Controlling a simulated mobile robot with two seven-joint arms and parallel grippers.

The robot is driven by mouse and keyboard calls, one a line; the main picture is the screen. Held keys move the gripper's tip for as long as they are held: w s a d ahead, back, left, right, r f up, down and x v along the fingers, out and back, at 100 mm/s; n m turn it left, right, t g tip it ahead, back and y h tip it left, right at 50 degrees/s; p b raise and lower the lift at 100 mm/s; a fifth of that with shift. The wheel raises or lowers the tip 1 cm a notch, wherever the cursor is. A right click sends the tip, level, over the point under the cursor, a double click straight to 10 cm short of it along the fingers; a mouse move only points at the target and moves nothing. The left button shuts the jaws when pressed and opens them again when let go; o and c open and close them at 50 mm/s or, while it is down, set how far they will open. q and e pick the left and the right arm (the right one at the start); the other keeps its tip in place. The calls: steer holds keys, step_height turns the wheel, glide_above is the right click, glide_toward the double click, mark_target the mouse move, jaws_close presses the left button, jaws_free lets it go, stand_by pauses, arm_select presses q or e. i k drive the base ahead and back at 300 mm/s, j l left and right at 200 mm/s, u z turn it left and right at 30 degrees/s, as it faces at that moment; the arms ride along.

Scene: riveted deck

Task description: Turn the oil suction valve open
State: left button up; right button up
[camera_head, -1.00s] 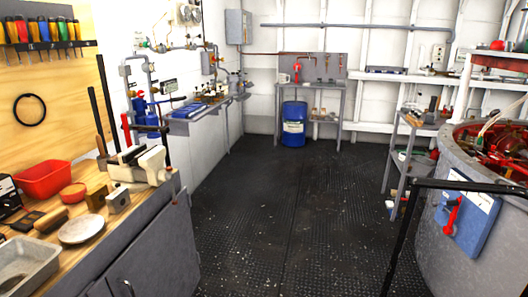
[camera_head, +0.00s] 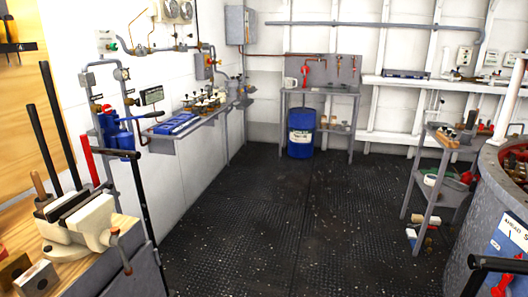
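I cannot tell which fitting is the oil suction valve; no label naming it is readable. Pipework with small valves (camera_head: 125,75) runs along the left wall, with blue filter-like canisters (camera_head: 118,140) below it. Several small fittings with handles (camera_head: 205,103) stand on the grey wall shelf. At the back, a red-handled fitting (camera_head: 305,72) is on the panel above a grey stand, with a blue drum (camera_head: 301,133) beneath. Neither of my grippers is in view.
A workbench with a vise (camera_head: 85,225) fills the lower left, with black rods beside it. A round grey machine casing (camera_head: 487,195) with a blue lever panel stands at right. A grey shelf rack (camera_head: 434,185) stands before it. The black deck (camera_head: 275,220) between is clear.

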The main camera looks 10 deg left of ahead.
mark_target(107, 109)
steer(key=i+u, duration=0.1)
steer(key=i, duration=0.5)
steer(key=i+l+u, duration=0.15)
steer(key=i, duration=0.4)
steer(key=i+l+u, duration=0.2)
steer(key=i+u, duration=0.3)
steer(key=i+l+u, duration=0.8)
steer(key=u, duration=0.15)
steer(key=i+l+u, duration=0.25)
steer(key=l+u, duration=0.2)
steer(key=l, duration=0.2)
